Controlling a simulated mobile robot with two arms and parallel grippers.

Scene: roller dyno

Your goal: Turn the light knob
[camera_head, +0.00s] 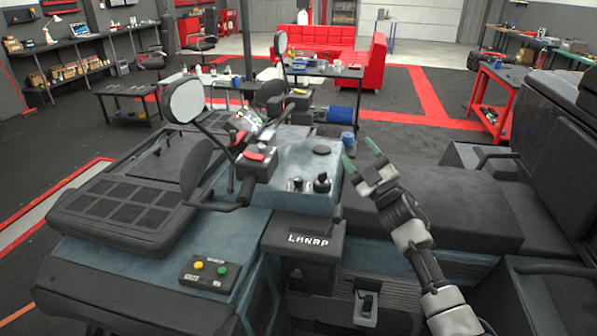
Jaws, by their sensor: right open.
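Two small dark knobs stand side by side on the blue-grey console: a left knob (297,185) and a right knob (322,183). I cannot tell from their markings which is the light knob. My right gripper (360,153) is open and empty, with its green-tipped fingers apart and pointing away from me. It is just right of the console, up and to the right of the knobs and apart from them in the picture. My left gripper is not in view.
A handlebar with a black grip (218,205) and round mirror (187,100) rises left of the console. A black LMNRP panel (303,240) is below the knobs. A dark seat (450,205) lies right.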

